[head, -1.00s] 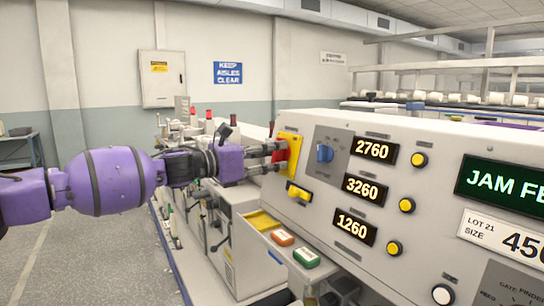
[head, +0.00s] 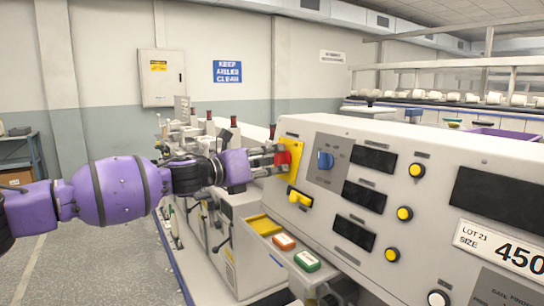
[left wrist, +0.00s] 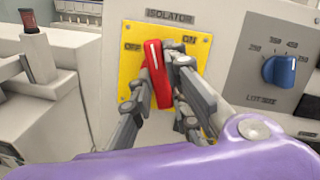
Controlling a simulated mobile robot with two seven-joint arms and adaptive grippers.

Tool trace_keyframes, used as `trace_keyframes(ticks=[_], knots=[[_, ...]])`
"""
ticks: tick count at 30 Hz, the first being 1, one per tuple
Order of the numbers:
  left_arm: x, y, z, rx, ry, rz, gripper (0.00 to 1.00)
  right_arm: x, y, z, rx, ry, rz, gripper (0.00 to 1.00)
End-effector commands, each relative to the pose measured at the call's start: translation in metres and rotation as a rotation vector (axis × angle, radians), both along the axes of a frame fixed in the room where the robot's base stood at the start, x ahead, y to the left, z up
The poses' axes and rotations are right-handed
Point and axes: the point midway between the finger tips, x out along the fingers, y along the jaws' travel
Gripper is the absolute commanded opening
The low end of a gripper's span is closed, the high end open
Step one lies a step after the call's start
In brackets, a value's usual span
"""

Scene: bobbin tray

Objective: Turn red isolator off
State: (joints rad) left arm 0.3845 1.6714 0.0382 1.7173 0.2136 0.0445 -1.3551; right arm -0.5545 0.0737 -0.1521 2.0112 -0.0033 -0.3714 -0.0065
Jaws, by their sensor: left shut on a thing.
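The red isolator handle (head: 283,157) is on a yellow plate (head: 290,146) at the left end of the grey control panel. In the left wrist view the handle (left wrist: 157,75) stands nearly upright, its white-marked top tilted slightly left, between the OFF label (left wrist: 130,48) on the left and the ON label (left wrist: 189,38) on the right. My left gripper (head: 277,159) reaches in from the left and is shut on the handle, with a finger on each side. The fingers hide part of the plate. My right gripper is not in view.
A blue selector knob (head: 325,160) is right of the isolator, and a yellow handle (head: 299,198) is below it. The three small displays and the large display (head: 505,207) are dark. Orange (head: 284,242) and green (head: 307,261) pieces sit below the panel.

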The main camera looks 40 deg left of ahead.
Motion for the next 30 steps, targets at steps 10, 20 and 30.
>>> trace_keyframes(ticks=[10,20,30], knots=[[-0.001,-0.003,0.004,-0.293,0.12,0.077,0.0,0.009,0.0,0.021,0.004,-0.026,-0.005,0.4],[-0.001,-0.004,0.003,-0.573,0.24,0.153,0.0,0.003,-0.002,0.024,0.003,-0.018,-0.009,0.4],[-0.001,-0.006,0.002,-0.847,0.354,0.226,0.0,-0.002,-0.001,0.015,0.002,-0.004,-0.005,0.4]])
